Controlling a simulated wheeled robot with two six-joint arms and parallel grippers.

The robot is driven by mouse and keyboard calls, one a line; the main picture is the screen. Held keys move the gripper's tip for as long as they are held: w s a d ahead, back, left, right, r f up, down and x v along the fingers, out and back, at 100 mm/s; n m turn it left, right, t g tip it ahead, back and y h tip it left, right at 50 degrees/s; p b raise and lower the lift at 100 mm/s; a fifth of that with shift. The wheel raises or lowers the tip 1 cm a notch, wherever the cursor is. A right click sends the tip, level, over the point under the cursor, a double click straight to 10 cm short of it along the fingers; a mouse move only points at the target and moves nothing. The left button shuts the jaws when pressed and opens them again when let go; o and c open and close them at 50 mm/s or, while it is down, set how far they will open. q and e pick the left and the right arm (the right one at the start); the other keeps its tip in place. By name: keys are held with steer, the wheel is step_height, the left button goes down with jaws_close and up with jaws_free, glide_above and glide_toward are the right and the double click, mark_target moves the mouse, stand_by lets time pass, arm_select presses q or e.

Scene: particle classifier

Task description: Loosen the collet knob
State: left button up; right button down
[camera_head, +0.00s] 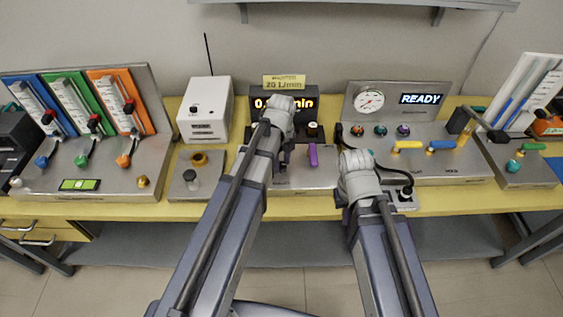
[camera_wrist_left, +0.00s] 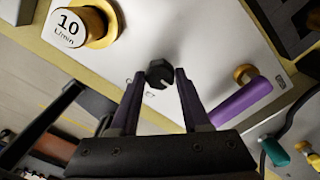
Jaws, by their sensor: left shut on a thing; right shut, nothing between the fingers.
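A round black knob (camera_wrist_left: 160,73) with a white mark stands on a pale metal panel in the left wrist view. It sits between the two fingertips of my left gripper (camera_wrist_left: 158,82), which is shut on it.
A purple lever (camera_head: 313,155) stands close right of my left gripper. A brass piece with a "10 L/min" face (camera_wrist_left: 75,27) is at upper left in the wrist view. A panel with a gauge (camera_head: 369,99) is to the right; colored flow meters (camera_head: 98,108) are left.

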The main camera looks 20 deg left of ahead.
arm_select(q)
jaws_close()
